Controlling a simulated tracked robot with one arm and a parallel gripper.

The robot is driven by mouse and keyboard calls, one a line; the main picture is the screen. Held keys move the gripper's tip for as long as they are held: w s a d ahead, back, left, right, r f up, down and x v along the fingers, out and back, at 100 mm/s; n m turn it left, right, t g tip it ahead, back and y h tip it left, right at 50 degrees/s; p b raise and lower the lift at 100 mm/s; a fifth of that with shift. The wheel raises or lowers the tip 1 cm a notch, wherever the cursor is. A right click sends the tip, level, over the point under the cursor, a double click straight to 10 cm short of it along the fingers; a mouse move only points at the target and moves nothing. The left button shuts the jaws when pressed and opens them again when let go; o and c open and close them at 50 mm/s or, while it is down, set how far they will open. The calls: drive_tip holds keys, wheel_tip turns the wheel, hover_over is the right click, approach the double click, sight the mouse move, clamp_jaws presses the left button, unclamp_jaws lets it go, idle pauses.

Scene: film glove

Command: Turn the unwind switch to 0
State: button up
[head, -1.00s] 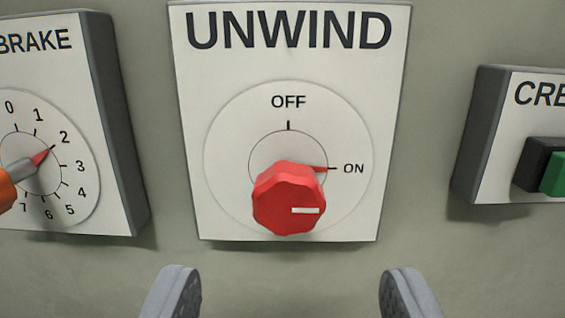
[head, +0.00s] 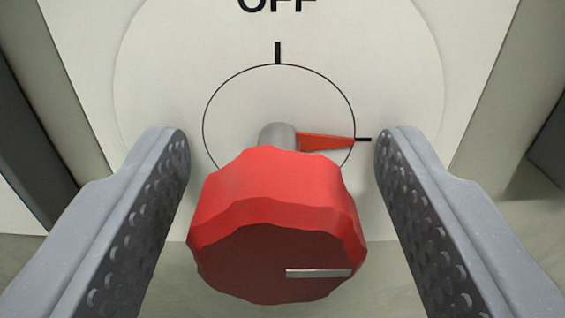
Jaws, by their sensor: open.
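The unwind switch is a red faceted knob (head: 278,225) on a grey shaft (head: 278,136), in the middle of the head view. Its red pointer (head: 325,142) points right, to the tick that was labelled ON in the earlier frame. The white bar on its face also lies level, to the right. The white panel (head: 400,40) shows OFF at the top tick; no 0 is seen on it. My gripper (head: 282,150) is open, with one finger on each side of the knob. A gap shows between each finger and the knob. The ON label is hidden behind the right finger.
Parts of neighbouring boxes show at the left edge (head: 30,130) and the right edge (head: 550,150). Grey wall lies between them and the unwind panel.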

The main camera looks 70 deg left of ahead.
drive_tip(key=c, duration=1)
drive_tip(key=shift+o, duration=0.2)
drive_tip(key=shift+p, duration=0.3)
drive_tip(key=n+p, duration=0.2)
drive_tip(key=shift+d+r+n, duration=0.1)
drive_tip(key=shift+n, duration=0.3)
drive_tip(key=n+p, duration=0.2)
drive_tip(key=n, duration=0.3)
drive_tip(key=shift+p, duration=0.3)
drive_tip(key=n, duration=0.5)
drive_tip(key=shift+f, duration=0.35)
drive_tip(key=n+b, duration=0.2)
drive_tip(key=n, duration=0.2)
drive_tip(key=shift+s+f+b, duration=0.1)
drive_tip(key=shift+f+b, duration=0.05)
drive_tip(key=shift+b, duration=0.15)
drive_tip(key=shift+n, duration=0.4)
